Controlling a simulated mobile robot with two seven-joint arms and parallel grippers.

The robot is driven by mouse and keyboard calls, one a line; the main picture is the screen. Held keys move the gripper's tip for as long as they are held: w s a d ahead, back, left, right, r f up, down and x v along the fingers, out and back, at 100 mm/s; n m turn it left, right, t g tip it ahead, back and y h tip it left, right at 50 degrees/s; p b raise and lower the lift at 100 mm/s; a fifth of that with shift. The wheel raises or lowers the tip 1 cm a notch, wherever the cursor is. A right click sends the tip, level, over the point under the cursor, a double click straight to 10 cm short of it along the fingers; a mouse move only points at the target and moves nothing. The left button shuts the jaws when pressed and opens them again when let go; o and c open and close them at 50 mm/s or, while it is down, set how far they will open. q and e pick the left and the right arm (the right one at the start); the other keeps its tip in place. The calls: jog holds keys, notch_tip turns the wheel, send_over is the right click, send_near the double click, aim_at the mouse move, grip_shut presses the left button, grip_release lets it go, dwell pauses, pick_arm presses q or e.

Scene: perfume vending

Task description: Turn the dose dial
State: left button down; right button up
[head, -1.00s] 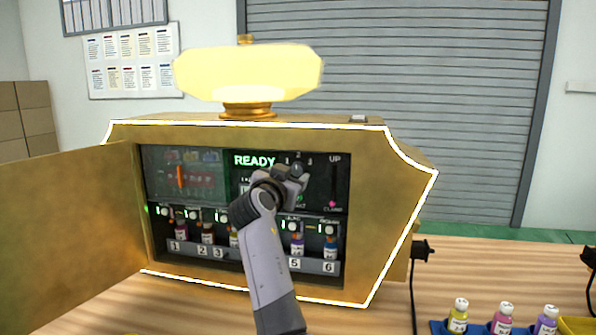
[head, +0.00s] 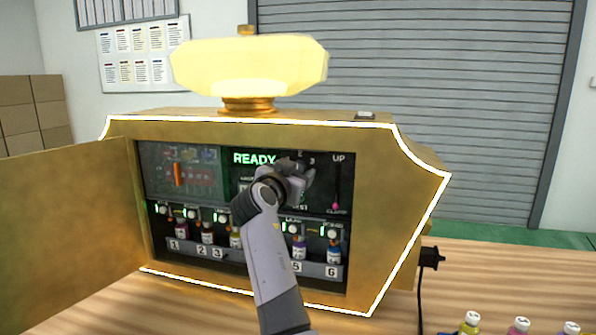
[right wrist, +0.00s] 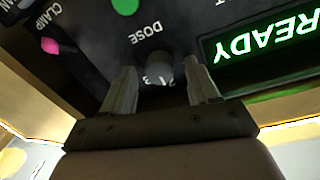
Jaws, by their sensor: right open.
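The dose dial (right wrist: 159,70) is a small dark round knob below the DOSE label in the right wrist view, with numbers beside it. My right gripper (right wrist: 162,88) is open, with one finger on each side of the dial. I cannot tell whether either finger touches it. In the head view the right gripper (head: 297,174) is in front of the upper right of the machine's panel and hides most of the dial; the number 3 shows beside it. My left gripper is not in view.
The gold machine (head: 400,170) stands on a wooden table (head: 470,275), its door (head: 70,220) open at the left. A green READY display (head: 254,158) is lit. Numbered bottles (head: 208,233) stand below the panel. A clamp slider (head: 337,190) is right of the dial. Loose bottles (head: 470,324) are at the front right.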

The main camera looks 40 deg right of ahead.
dwell(0.3)
jog(key=c, duration=1)
jog(key=shift+c, duration=0.2)
jog(key=shift+n, duration=0.3)
jog(key=n+p, duration=0.1)
jog(key=n, duration=0.3)
jog(key=shift+r, duration=0.1)
jog(key=n+p, duration=0.2)
jog(key=n, duration=0.2)
jog(key=shift+n+t, duration=0.3)
jog(key=shift+n, duration=0.1)
jog(key=shift+n+p, duration=0.45)
jog(key=shift+n, duration=0.55)
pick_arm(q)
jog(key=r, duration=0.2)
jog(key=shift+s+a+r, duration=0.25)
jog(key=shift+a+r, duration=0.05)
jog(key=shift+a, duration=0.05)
pick_arm(e)
jog(key=shift+n, duration=0.4)
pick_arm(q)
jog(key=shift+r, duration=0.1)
